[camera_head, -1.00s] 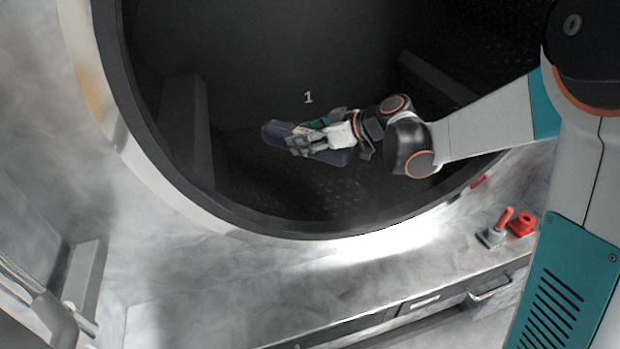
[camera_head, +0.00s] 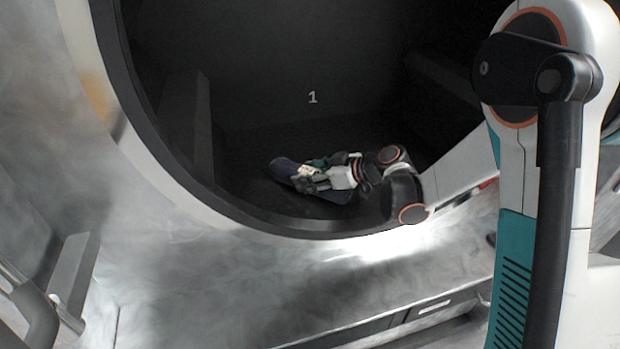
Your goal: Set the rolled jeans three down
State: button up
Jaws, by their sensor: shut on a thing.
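The rolled jeans (camera_head: 284,169) are a dark blue roll inside the dark washer drum. They lie low in the drum, close to its floor; I cannot tell whether they touch it. My gripper (camera_head: 305,179) is shut on the middle of the roll, coming from the right. Its fingers hide the roll's middle, and the two ends show on either side.
The drum (camera_head: 240,195) has a raised paddle (camera_head: 203,130) on its left side. A thick dark rim (camera_head: 160,170) surrounds the opening, with my arm passing over its lower right part. A white "1" (camera_head: 312,97) shows against the dark back. The drum floor around the roll looks clear.

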jog(key=o, duration=1.3)
jog(key=shift+o, duration=0.2)
jog(key=shift+r, duration=0.15)
jog(key=p+v, duration=0.3)
jog(key=v, duration=0.9)
jog(key=s+d+r+m+h, duration=0.2)
jog(key=s+d+m+h, duration=0.1)
jog(key=s, duration=0.5)
jog(key=s+d+r+m+h, duration=0.3)
jog(key=s+d+m+h, duration=0.1)
jog(key=s, duration=0.5)
jog(key=s+d+r+m+t+h, duration=0.1)
jog(key=s+d+r+m+h, duration=0.1)
jog(key=s+m, duration=0.3)
jog(key=s+d+h, duration=0.1)
jog(key=s, duration=0.2)
jog(key=shift+s+d+r+h, duration=0.2)
jog(key=shift+s+r+h, duration=0.1)
jog(key=shift+r, duration=0.1)
